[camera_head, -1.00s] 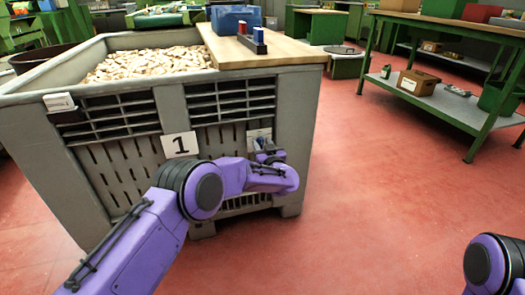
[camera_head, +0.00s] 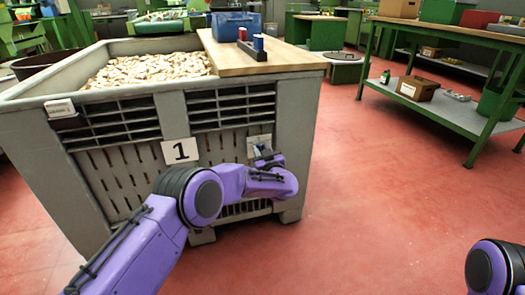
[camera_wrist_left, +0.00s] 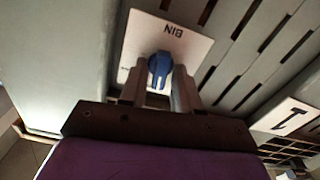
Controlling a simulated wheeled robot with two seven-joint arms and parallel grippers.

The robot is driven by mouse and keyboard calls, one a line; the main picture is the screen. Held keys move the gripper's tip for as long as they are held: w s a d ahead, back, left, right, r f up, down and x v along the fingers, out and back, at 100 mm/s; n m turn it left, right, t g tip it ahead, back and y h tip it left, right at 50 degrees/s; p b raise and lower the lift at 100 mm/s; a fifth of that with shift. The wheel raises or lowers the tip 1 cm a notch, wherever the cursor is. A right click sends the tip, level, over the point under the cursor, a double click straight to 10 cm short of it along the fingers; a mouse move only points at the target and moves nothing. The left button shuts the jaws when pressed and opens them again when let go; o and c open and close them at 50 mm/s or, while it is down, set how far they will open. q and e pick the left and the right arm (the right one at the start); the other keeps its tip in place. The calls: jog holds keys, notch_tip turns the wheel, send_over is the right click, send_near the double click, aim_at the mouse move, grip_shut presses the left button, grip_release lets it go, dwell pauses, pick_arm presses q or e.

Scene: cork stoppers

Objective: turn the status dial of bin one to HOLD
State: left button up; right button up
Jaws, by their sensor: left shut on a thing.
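The status dial is a blue knob (camera_wrist_left: 159,70) on a pale plate (camera_wrist_left: 188,45) marked BIN, upside down in the left wrist view. The plate also shows on the front of the grey bin (camera_head: 110,165), right of its number 1 sign (camera_head: 180,151). My left gripper (camera_wrist_left: 157,82) is shut on the knob, one finger on each side. In the head view my left gripper (camera_head: 264,156) is at the plate, and the hand hides part of it. The setting words cannot be read. My right gripper is out of view; only part of that arm shows at lower right.
The bin is full of cork stoppers (camera_head: 145,68). A wooden board (camera_head: 260,64) on its top carries a blue box (camera_head: 236,24) and a dark holder with a red and a blue piece. A green workbench (camera_head: 450,105) stands at right. The red floor between is clear.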

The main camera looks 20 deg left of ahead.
pick_arm(q)
jog(key=n, duration=1)
jog(key=shift+s+f, duration=0.15)
jog(key=shift+f, duration=0.05)
dwell(0.6)
jog(key=o, duration=0.7)
jog(key=shift+o, duration=0.2)
jog(key=shift+r, duration=0.1)
jog(key=p+v, duration=0.4)
jog(key=v, duration=0.6)
jog(key=shift+s, duration=0.2)
jog(key=shift+d, duration=0.15)
